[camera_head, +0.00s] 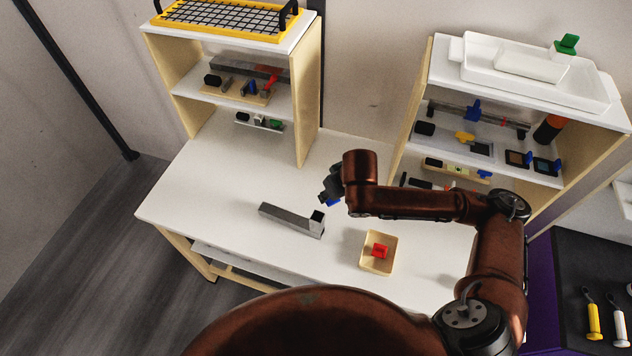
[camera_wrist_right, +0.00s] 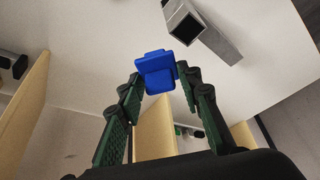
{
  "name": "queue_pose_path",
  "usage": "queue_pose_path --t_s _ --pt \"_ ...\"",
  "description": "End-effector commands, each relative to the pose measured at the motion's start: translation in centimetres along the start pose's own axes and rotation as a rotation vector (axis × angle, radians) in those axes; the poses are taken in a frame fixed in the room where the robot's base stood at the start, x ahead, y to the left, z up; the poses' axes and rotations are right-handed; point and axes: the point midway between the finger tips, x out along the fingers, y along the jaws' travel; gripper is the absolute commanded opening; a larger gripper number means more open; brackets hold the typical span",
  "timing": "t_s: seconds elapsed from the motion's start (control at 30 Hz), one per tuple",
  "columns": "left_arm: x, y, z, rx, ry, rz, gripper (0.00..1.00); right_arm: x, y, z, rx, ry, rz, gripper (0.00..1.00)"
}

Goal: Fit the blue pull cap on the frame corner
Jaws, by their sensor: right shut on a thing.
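The blue pull cap (camera_wrist_right: 157,73) is held between the fingertips of my right gripper (camera_wrist_right: 155,85) in the right wrist view. In the head view my right gripper (camera_head: 330,190) is above the table, with a little of the blue cap (camera_head: 334,202) showing below it. The grey metal frame corner (camera_head: 290,219) lies on the table, with a short square tube standing up at its right end. That open tube end (camera_head: 317,218) is just below and left of the gripper, apart from the cap. The tube opening also shows in the right wrist view (camera_wrist_right: 184,24). My left gripper is not in view.
Shelf units (camera_head: 307,95) stand at the back left and right (camera_head: 412,95). The table's left part is clear.

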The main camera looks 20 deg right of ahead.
Motion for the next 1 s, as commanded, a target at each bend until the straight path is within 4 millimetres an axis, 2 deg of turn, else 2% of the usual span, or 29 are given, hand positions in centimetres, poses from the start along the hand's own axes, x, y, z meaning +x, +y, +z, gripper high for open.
queue_pose_path --t_s 0.03,0.3,0.37,0.43,0.53,0.63,1.0 --pt "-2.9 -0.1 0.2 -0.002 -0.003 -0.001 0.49 -1.5 -0.5 -0.7 -0.049 -0.003 -0.022 0.16" --pt "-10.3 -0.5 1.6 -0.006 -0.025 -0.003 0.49 -2.1 -2.8 -1.8 -0.337 -0.008 -0.145 0.16" --pt "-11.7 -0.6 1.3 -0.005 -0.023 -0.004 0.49 -2.3 -3.2 -1.8 -0.394 -0.007 -0.169 0.16" --pt "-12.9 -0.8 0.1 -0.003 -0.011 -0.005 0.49 -2.4 -3.6 -1.7 -0.452 -0.007 -0.192 0.16" --pt "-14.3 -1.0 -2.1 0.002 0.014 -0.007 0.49 -2.5 -4.1 -1.6 -0.518 -0.006 -0.218 0.16" --pt "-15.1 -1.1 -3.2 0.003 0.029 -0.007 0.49 -2.5 -4.5 -1.4 -0.562 -0.005 -0.236 0.16" --pt "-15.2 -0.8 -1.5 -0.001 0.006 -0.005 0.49 -2.1 -4.6 -1.2 -0.590 -0.004 -0.247 0.16"
